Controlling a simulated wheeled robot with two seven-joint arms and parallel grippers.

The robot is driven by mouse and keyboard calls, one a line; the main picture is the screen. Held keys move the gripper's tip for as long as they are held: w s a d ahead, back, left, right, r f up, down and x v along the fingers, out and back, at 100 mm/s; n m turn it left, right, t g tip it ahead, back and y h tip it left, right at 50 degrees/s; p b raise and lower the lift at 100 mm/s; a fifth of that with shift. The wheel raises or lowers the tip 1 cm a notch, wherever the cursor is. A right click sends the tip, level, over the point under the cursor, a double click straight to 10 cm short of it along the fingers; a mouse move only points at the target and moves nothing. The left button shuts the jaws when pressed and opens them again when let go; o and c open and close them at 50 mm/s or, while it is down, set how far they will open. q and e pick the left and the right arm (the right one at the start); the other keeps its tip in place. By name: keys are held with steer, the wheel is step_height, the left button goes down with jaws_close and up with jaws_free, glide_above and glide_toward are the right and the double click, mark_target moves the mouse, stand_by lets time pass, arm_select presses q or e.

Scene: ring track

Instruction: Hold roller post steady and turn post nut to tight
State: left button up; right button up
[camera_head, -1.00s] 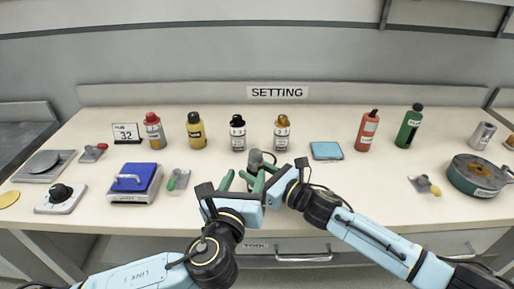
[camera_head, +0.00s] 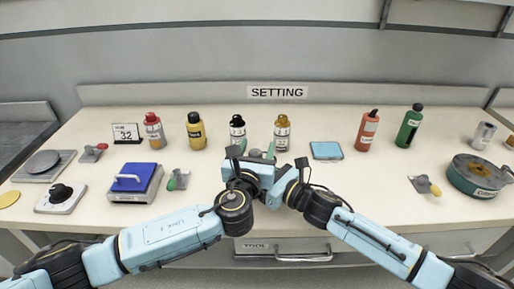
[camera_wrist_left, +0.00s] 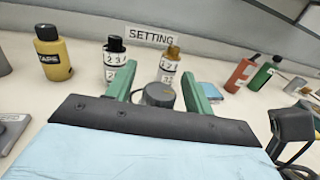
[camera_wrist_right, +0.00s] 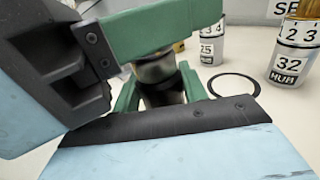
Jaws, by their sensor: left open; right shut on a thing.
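The roller post (camera_wrist_right: 163,94) stands between the green fingers of my right gripper (camera_wrist_right: 160,92), which is shut on it, as the right wrist view shows. A dark round knob, seemingly the post nut (camera_wrist_left: 159,95), tops it. My left gripper (camera_wrist_left: 157,84) is open, with one green finger on each side of the nut in the left wrist view. I cannot tell whether the fingers touch it. One left finger crosses above the post in the right wrist view. In the head view the left gripper (camera_head: 263,153) hides most of the post and the right fingers.
Two numbered bottles (camera_head: 237,133) (camera_head: 282,133) stand just behind the grippers. A black ring (camera_wrist_right: 235,87) lies near the post. A blue pad (camera_head: 326,150) lies right; a blue-topped device (camera_head: 136,177) stands left. The table front between gripper and right-hand tools is clear.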

arm_select(q)
steer(key=shift+w, duration=0.25)
steer(key=c, duration=1)
